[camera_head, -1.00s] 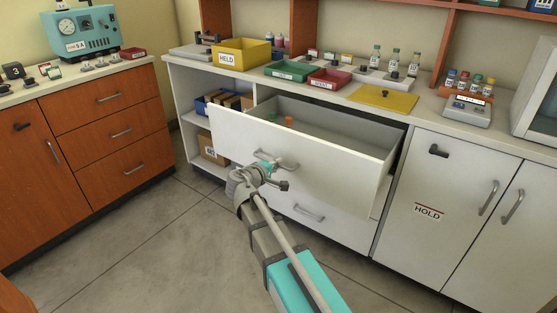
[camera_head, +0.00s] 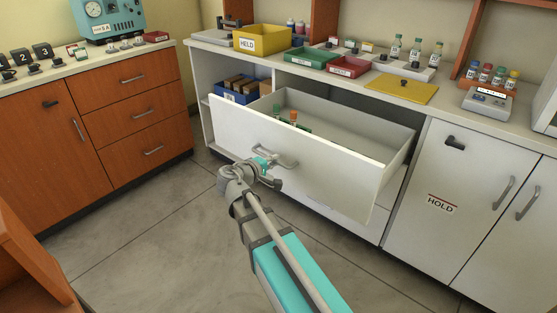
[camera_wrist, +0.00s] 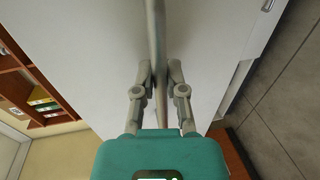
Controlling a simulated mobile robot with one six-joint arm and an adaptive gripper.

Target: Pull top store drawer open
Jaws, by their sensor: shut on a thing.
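The top store drawer (camera_head: 340,166) is a wide white drawer, pulled well out from the white cabinet. Its inside shows, with orange-capped vials (camera_head: 293,117) near the left end. Its grey bar handle (camera_head: 275,155) is on the front. My gripper (camera_head: 266,163) is at that handle. In the wrist view my gripper's two fingers (camera_wrist: 160,85) are closed on the handle bar (camera_wrist: 159,45), one on each side, against the white drawer front (camera_wrist: 100,50).
A lower white drawer is partly hidden beneath the open one. To the right is a cupboard door marked HOLD (camera_head: 441,204). The counter above carries a yellow HELD bin (camera_head: 262,40), green (camera_head: 311,58) and red (camera_head: 349,67) trays. Open floor (camera_head: 150,240) lies in front and left.

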